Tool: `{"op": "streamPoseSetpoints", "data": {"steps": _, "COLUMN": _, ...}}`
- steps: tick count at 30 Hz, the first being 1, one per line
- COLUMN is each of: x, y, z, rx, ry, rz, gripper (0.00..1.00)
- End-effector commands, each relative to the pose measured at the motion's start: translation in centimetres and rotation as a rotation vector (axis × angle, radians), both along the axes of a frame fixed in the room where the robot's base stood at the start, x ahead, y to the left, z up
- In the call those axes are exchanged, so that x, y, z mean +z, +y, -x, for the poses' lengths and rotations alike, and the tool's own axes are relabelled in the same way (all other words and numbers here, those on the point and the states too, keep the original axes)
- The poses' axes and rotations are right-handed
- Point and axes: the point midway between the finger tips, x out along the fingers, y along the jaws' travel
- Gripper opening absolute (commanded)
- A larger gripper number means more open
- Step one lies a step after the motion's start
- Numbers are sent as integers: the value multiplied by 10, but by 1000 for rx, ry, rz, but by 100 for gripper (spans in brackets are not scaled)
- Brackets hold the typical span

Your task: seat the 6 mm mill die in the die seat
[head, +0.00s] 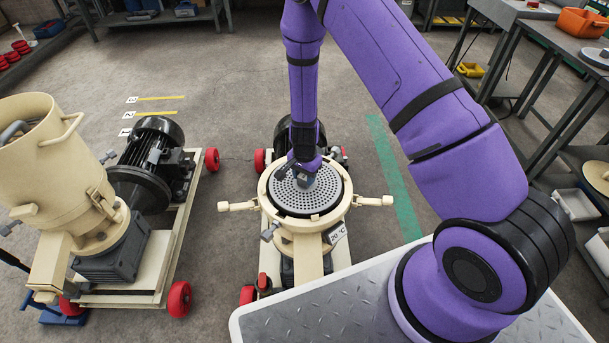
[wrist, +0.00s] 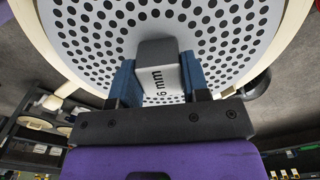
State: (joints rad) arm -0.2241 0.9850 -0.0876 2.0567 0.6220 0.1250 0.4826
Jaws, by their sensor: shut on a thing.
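The 6 mm mill die (head: 294,195) is a grey round plate full of small holes, with a raised block at its middle marked "6 mm" in the wrist view (wrist: 225,40). My gripper (head: 306,176) is shut on that block, its blue fingers on either side of it in the wrist view (wrist: 158,82). The die lies within the cream ring of the die seat (head: 262,192) on the right-hand mill, with a dark rim around it. It looks about level. Whether it rests fully on the seat cannot be told. My arm hides part of the seat's far side.
Cream handles (head: 373,201) stick out from the seat's sides. The mill stands on a red-wheeled cart with a "20 °C" tag (head: 337,233). Another mill with a cream hopper (head: 50,150) stands at left. A bench (head: 560,60) is at right. Floor beyond is open.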

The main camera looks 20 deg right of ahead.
Motion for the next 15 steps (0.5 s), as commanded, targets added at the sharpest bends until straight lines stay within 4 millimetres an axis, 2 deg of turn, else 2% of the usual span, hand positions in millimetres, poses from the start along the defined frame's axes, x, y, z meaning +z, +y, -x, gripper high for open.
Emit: {"op": "streamPoseSetpoints", "data": {"steps": 15, "x": -12, "y": 0, "z": -1, "rx": 0, "ry": -2, "rz": 0, "gripper": 0}}
